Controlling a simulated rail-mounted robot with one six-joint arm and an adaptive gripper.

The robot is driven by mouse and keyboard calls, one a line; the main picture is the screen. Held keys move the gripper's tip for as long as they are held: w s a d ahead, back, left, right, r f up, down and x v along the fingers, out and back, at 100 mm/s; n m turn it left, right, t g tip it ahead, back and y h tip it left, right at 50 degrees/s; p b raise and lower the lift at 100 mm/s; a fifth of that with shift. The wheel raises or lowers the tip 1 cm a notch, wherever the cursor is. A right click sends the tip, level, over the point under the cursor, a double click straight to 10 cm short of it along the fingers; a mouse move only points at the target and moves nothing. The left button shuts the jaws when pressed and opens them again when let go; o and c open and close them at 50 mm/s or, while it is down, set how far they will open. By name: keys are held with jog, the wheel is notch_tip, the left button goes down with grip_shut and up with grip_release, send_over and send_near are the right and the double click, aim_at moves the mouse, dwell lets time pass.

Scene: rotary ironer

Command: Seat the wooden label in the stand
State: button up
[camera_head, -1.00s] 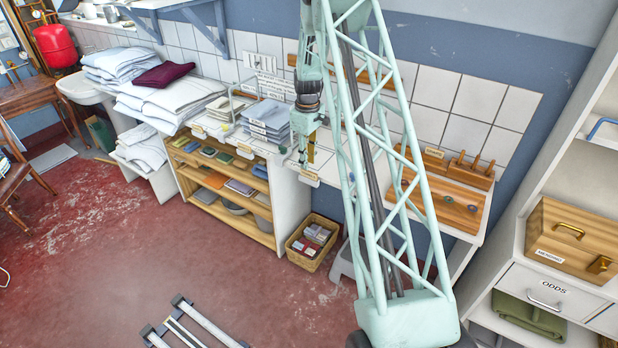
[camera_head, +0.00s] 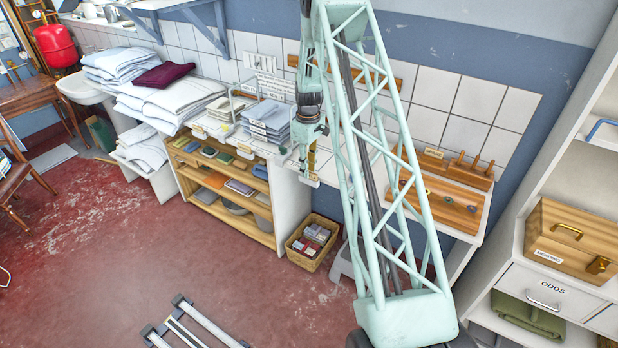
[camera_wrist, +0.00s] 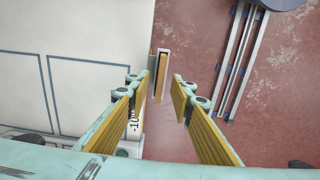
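My gripper (camera_wrist: 164,76) is open in the wrist view, its two yellow-padded fingers apart with nothing held between them. Beyond the fingertips a narrow wooden strip (camera_wrist: 159,88), seemingly the wooden label, lies in or against a small pale holder (camera_wrist: 165,51), seemingly the stand, at the edge of the white top. I cannot tell whether the strip is fully seated. In the head view my gripper (camera_head: 309,152) points down over the counter's right end, just above a small pale label piece (camera_head: 308,179) at the front edge. The fingertips are small there.
A white tag with dark print (camera_wrist: 134,125) shows partly behind the left finger. Folded linen (camera_head: 268,118) is stacked left of my gripper. A wooden peg board (camera_head: 445,200) lies to the right.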

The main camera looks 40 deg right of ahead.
jog(key=shift+f, duration=0.95)
jog(key=shift+c, duration=0.7)
grip_shut()
